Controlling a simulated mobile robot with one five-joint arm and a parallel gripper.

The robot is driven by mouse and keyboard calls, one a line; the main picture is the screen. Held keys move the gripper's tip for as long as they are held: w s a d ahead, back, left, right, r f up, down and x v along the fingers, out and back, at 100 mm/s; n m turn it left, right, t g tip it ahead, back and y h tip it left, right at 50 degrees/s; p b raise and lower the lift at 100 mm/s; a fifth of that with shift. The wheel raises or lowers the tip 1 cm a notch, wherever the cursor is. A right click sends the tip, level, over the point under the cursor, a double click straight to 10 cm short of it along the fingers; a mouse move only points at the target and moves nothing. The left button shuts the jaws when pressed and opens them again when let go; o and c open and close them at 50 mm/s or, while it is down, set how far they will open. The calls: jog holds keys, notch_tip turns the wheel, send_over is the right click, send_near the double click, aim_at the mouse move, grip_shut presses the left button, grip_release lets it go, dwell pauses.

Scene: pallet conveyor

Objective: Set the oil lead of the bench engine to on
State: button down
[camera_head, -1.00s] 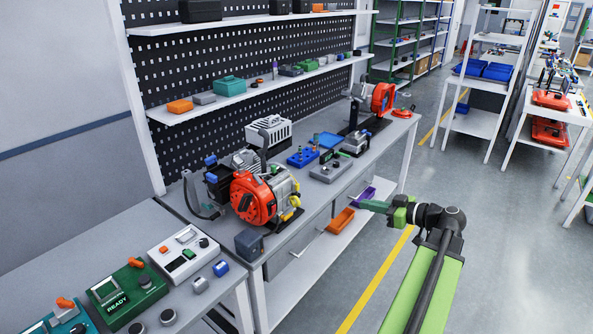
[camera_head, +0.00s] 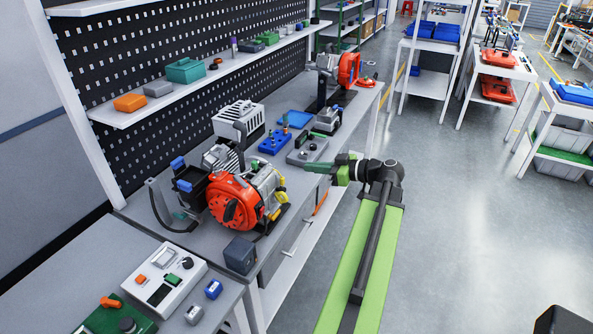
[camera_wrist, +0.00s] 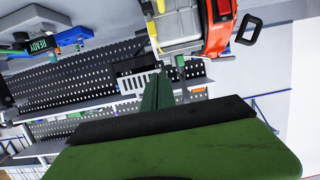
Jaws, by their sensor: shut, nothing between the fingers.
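The bench engine (camera_head: 236,200) stands on the grey bench, with a red-orange round cover, a grey finned body and yellow parts on its right side. In the wrist view the engine (camera_wrist: 190,25) appears at the top, upside down, with its red cover and yellow parts. I cannot make out which part is the oil lead, or its setting. My gripper (camera_head: 308,167) is shut and empty, to the right of the engine and apart from it, over the front edge of the bench. Its green fingers also show in the wrist view (camera_wrist: 158,92).
A dark box (camera_head: 240,254) stands at the bench's near front corner. A grey block with knobs (camera_head: 307,149) and a blue holder (camera_head: 274,141) lie behind my gripper. A second orange machine (camera_head: 347,70) stands at the far end.

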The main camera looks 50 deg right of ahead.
jog(key=b, duration=0.2)
send_over(284, 180)
jog(key=s, duration=0.2)
notch_tip(284, 180, down, 2)
jog(key=f, duration=0.1)
jog(key=f+b, duration=0.2)
jog(key=b, duration=0.1)
jog(key=shift+w+d+f, duration=0.15)
jog(key=shift+d+f, duration=0.05)
jog(key=shift+f, duration=0.05)
jog(key=shift+f+b, duration=0.45)
jog(key=shift+b, duration=0.1)
notch_tip(284, 180, down, 3)
jog(key=b, duration=0.2)
jog(key=shift+r+b, duration=0.15)
jog(key=shift+b, duration=0.25)
jog(key=shift+a+r, duration=0.1)
jog(key=shift+r, duration=0.1)
